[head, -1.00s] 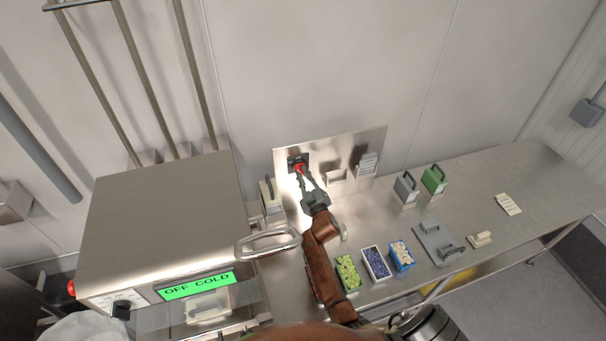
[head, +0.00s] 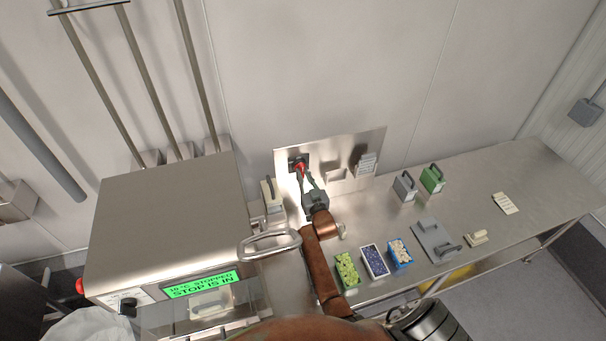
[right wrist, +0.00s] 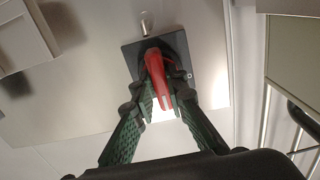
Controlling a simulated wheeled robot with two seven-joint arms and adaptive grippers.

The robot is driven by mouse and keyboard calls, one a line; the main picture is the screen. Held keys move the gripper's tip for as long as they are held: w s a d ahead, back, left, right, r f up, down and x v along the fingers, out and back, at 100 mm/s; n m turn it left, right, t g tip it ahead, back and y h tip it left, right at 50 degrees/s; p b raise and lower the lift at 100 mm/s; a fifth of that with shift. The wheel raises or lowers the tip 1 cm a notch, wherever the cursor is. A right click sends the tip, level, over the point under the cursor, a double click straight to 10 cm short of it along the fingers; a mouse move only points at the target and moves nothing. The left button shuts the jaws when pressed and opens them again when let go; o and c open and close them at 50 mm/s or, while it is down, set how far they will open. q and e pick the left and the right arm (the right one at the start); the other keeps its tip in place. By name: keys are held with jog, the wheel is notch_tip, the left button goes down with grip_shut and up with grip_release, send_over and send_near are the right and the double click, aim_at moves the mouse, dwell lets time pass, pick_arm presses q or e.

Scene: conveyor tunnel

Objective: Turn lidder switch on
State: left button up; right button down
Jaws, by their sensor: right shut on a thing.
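A red switch handle (head: 298,166) sits on a dark square plate fixed to the steel wall panel (head: 316,150). It also shows in the right wrist view (right wrist: 158,82), on its dark plate (right wrist: 172,50). My right gripper (head: 302,174) is shut on the red handle, one green finger on each side, as the right wrist view shows. The lidder machine (head: 165,215) at the left has a green display (head: 201,284) that reads STOPPED and STOP IS IN; the temperature figure is small. My left gripper is out of view.
A red button (head: 80,286) is on the machine's left side. A looped metal handle (head: 270,243) stands between the machine and my right arm. Filled tubs (head: 374,262) and green and grey handled blocks (head: 432,179) stand on the bench; its far right is mostly clear.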

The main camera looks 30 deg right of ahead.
dwell(0.4)
jog(key=c, duration=1.9)
grip_release()
jog(key=shift+c, duration=0.2)
jog(key=v, duration=0.7)
jog(key=shift+s, duration=0.25)
